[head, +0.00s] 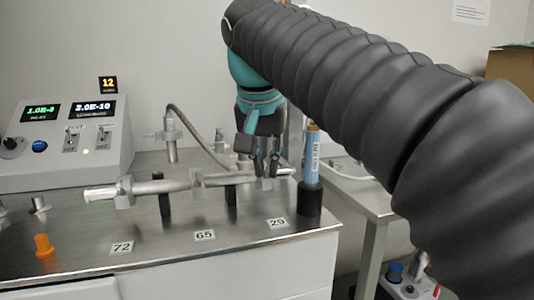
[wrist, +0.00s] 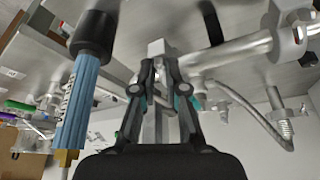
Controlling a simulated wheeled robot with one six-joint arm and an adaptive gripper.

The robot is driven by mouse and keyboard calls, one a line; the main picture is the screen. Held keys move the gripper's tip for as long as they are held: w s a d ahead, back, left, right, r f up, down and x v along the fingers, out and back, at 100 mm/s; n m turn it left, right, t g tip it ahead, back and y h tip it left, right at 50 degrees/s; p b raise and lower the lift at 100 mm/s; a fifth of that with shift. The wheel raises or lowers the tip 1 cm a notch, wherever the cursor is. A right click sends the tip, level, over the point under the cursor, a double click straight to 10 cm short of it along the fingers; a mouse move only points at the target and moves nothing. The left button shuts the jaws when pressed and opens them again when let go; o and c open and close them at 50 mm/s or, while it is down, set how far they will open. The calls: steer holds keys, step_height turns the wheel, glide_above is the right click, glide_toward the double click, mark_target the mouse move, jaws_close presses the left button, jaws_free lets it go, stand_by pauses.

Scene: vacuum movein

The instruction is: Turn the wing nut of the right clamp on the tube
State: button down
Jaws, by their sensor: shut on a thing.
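The metal tube (head: 160,186) runs along the steel bench, held on dark posts, with clamps along it. The left clamp (head: 123,192) and middle clamp (head: 197,183) are clear of me. The right clamp (head: 266,183) is at the tube's right end, above label 29. My gripper (head: 266,166) points down at it from above. In the wrist view the fingers of my gripper (wrist: 158,65) close in on a light metal piece of the right clamp (wrist: 157,46). The wing nut itself is mostly hidden between the fingertips.
A blue cylinder (head: 312,153) stands upright in a black holder (head: 310,199) close right of my gripper. A control box (head: 65,138) with displays is at the left. An orange piece (head: 43,245) is at the front left. A hose (head: 200,140) runs behind the tube.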

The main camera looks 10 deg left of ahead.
steer(key=shift+m, duration=0.4)
steer(key=c, duration=1.2)
jaws_free()
steer(key=shift+c, duration=0.2)
steer(key=v, duration=0.7)
steer(key=shift+a+r, duration=0.15)
steer(key=shift+r, duration=0.05)
steer(key=shift+s, duration=0.15)
